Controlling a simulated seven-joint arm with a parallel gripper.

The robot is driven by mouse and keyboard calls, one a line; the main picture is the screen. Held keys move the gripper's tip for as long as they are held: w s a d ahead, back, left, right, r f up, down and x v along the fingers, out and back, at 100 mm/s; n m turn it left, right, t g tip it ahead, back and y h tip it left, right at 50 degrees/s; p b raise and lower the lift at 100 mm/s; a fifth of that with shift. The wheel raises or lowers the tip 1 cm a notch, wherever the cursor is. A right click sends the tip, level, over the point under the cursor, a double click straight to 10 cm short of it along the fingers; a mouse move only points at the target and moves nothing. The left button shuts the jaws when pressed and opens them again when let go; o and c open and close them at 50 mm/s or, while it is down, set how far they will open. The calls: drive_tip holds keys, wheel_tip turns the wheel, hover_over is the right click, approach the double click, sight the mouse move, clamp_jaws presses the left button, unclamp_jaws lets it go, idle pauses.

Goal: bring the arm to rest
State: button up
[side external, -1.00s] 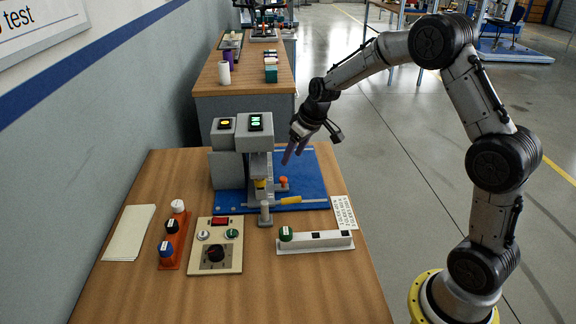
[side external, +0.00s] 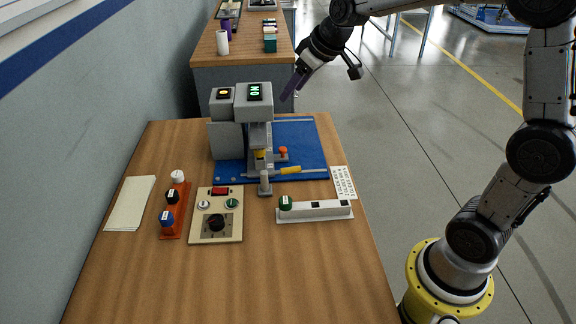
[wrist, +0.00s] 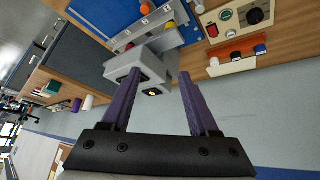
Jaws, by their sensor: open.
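My gripper (side external: 291,85) is in the air above the back right of the table, to the right of the grey press machine's head. In the wrist view my gripper (wrist: 158,82) shows two purple fingers spread apart with nothing held between them. The grey press machine (side external: 254,104) stands on a blue mat (side external: 308,150) and has two small lit displays on top. In the wrist view the press machine (wrist: 152,65) shows beyond the fingers. My gripper appears apart from it.
The wooden table (side external: 290,270) holds a cream control panel (side external: 216,226), an orange block with knobs (side external: 174,212), a white strip with a green knob (side external: 316,210), a paper sheet (side external: 131,203) and a printed card (side external: 343,182). A second bench (side external: 243,72) stands behind. Open floor lies to the right.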

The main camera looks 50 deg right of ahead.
drive_tip(key=s+a+r+t, duration=0.1)
drive_tip(key=s+a+r, duration=0.2)
drive_tip(key=s, duration=0.5)
drive_tip(key=s+a+r, duration=0.3)
drive_tip(key=s, duration=0.6)
drive_tip(key=s+f+g, duration=0.1)
drive_tip(key=s+f, duration=0.2)
drive_tip(key=s, duration=0.3)
drive_tip(key=s+f+m+g, duration=0.1)
drive_tip(key=s+f, duration=0.3)
drive_tip(key=s, duration=0.1)
drive_tip(key=shift+s+f, duration=0.15)
drive_tip(key=shift+s, duration=0.25)
